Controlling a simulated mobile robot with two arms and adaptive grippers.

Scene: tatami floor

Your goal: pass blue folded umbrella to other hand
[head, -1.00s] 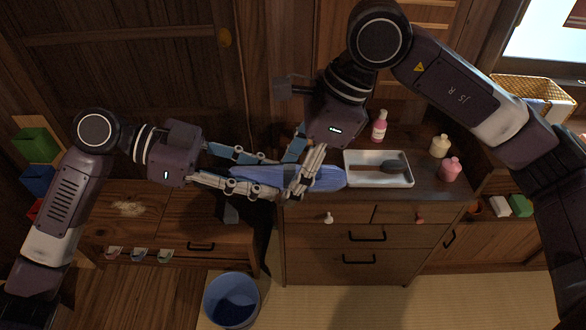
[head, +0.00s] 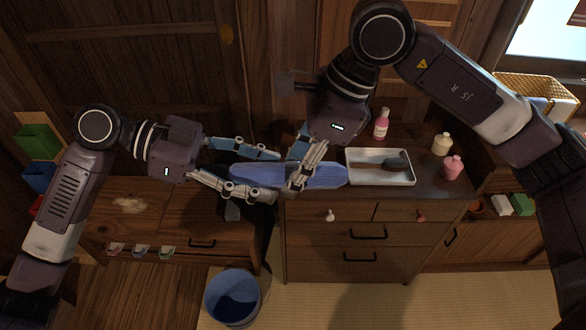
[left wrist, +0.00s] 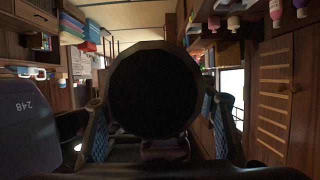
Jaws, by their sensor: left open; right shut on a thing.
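The blue folded umbrella (head: 325,177) is held roughly level in the air in front of the dresser in the head view. My right gripper (head: 303,172) comes down from above and is shut on its middle. My left gripper (head: 277,175) is open, with one finger above and one below the umbrella's left part. In the left wrist view, the umbrella's dark round end (left wrist: 155,90) fills the middle. My left gripper's fingers (left wrist: 158,125) stand on either side of it there. Part of the umbrella is hidden behind my right gripper's fingers.
A white tray (head: 408,181) with a dark-headed item stands on the dresser top (head: 435,193). A pink bottle (head: 381,125), a cream bottle (head: 442,143) and another pink bottle (head: 453,168) are near it. A blue bucket (head: 232,298) stands on the floor below.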

